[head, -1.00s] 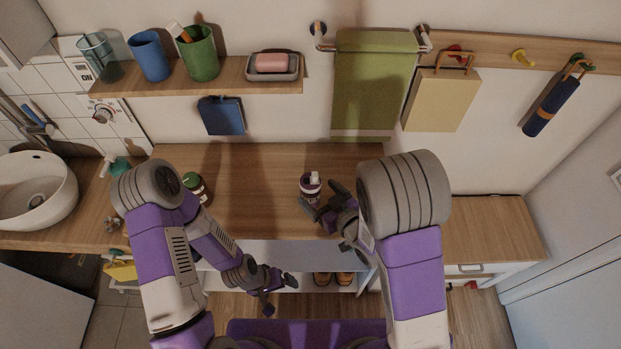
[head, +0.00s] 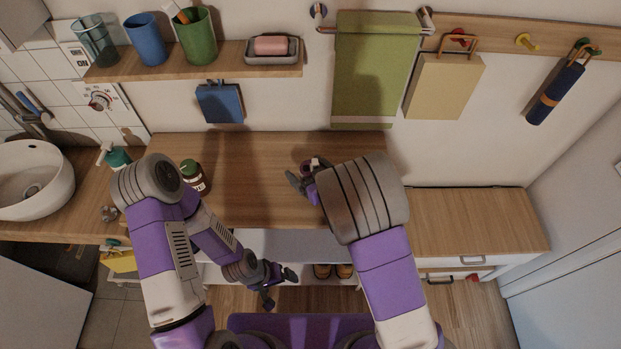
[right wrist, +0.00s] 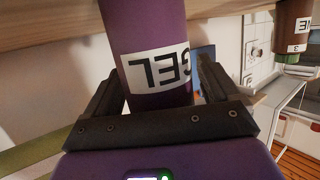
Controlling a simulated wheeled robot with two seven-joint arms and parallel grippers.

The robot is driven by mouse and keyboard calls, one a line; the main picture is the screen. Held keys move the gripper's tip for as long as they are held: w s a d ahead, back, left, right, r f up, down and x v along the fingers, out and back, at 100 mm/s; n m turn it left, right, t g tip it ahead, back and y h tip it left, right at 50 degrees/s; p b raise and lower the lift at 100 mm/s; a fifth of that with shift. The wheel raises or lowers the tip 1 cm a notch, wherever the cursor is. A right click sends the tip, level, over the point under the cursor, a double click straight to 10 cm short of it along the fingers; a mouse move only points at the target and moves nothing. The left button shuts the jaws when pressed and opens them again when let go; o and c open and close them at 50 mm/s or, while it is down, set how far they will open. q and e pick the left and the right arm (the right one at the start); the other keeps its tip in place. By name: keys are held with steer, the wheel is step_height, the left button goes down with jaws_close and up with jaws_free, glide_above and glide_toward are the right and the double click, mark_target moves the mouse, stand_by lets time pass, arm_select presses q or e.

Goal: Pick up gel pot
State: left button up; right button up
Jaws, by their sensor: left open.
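The gel pot (right wrist: 150,35) is purple with a white GEL label and stands between the two fingers of my right gripper (right wrist: 158,88) in the right wrist view. The fingers look spread, with a gap on the right side of the pot. In the head view the gel pot (head: 316,163) is on the wooden counter, mostly hidden by my right gripper (head: 306,182) and wrist. My left gripper (head: 280,287) is open and empty, low in front of the counter.
A dark bottle with a green lid (head: 194,178) stands on the counter (head: 250,165) left of the pot. A shelf (head: 220,75) with cups and a soap dish is above. A green towel (head: 372,75) hangs behind. The counter between bottle and pot is clear.

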steer(key=c, duration=1)
